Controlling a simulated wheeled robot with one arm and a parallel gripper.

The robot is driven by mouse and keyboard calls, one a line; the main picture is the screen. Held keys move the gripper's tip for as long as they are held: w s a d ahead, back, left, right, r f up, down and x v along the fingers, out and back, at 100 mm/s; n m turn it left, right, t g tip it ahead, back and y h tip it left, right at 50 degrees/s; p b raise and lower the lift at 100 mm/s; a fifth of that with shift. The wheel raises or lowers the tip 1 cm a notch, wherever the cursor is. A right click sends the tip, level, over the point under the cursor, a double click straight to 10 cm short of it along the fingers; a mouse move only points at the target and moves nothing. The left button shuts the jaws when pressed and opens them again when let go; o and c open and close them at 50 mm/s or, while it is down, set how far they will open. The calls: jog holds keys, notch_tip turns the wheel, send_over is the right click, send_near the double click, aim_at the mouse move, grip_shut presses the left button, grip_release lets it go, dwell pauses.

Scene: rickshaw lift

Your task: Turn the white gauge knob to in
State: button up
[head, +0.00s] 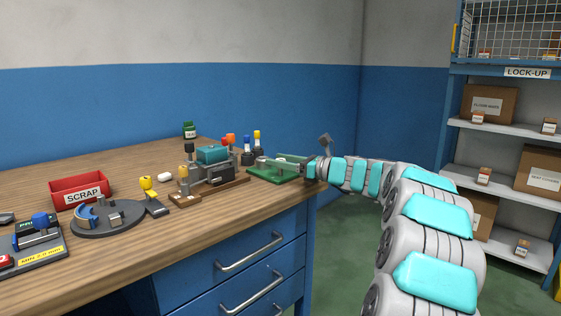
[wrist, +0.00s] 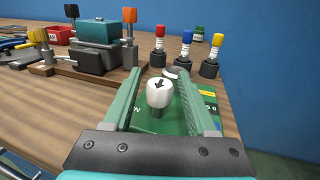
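My gripper (wrist: 158,74) is open. Its two green fingers lie on either side of the knob, with a visible gap on each side. White lettering on the base is partly hidden by the fingers. In the head view, my gripper (head: 278,161) reaches in from the right over the green base (head: 270,175) at the bench's right end; the knob is hard to make out there.
A grey fixture with a teal block (wrist: 104,31) stands beyond and left of the base. Several colour-capped posts, one with a yellow cap (wrist: 217,40), stand just behind. A red scrap bin (head: 79,190) is farther left on the wooden bench (head: 120,150). Shelves stand right.

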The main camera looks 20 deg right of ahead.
grip_shut()
